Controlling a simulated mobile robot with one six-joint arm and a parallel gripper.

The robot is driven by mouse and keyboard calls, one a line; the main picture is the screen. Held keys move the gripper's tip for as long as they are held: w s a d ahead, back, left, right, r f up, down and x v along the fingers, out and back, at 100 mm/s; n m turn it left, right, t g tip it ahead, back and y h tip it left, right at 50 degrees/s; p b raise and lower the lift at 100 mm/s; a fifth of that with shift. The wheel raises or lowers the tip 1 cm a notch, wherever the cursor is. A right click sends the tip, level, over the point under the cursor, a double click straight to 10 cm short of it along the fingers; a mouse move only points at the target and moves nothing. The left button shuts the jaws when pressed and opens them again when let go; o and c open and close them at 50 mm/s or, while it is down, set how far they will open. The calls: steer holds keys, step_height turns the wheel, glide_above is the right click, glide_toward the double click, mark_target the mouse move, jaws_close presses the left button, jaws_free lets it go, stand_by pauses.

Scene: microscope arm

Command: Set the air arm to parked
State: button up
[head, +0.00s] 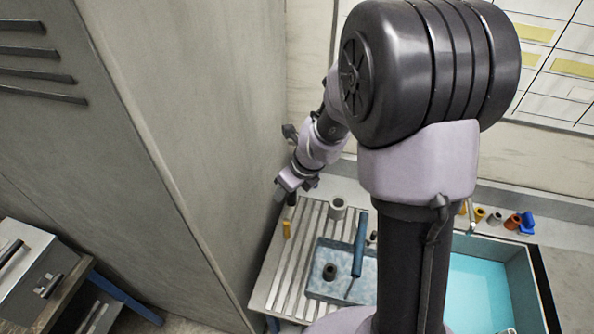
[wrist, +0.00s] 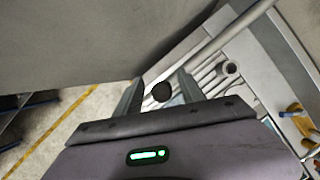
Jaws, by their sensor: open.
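My gripper (head: 291,191) is over the left back corner of the ribbed drainboard (head: 262,292), close to the tall grey cabinet side. In the wrist view its two fingers (wrist: 158,80) are apart, with a dark round knob (wrist: 162,92) showing between them. In the head view a small dark piece (head: 291,200) shows just under the fingers, probably the same knob. I cannot tell whether the fingers touch it. A pale bar (wrist: 215,42) runs diagonally behind the fingers in the wrist view. I cannot tell for certain which part is the air arm or its setting.
The grey cabinet (head: 190,130) rises close on the left. The drainboard holds a pale cup (head: 337,208), a yellow piece (head: 286,229) and a shallow tray (head: 325,292) with a blue-handled tool (head: 359,245). A basin of cyan liquid (head: 480,295) lies right, with small coloured items behind.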

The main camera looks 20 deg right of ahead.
steer(key=p+v, duration=0.2)
steer(key=v, duration=1.3)
steer(key=shift+s, duration=0.1)
steer(key=s+a+f+n+b, duration=0.2)
steer(key=s+f+n+b, duration=0.3)
steer(key=b, duration=0.8)
steer(key=s+a+f+n+t+b, duration=0.1)
steer(key=s+a+f+n+b, duration=0.2)
steer(key=f+n+b, duration=0.9)
steer(key=s+a+f+n+t+b, duration=0.1)
steer(key=s+a+f+n+b, duration=0.1)
steer(key=s+f+n+b, duration=0.7)
steer(key=shift+s+a+f+b, duration=0.25)
steer(key=shift+a+f+b, duration=0.05)
steer(key=shift+f+b, duration=2.65)
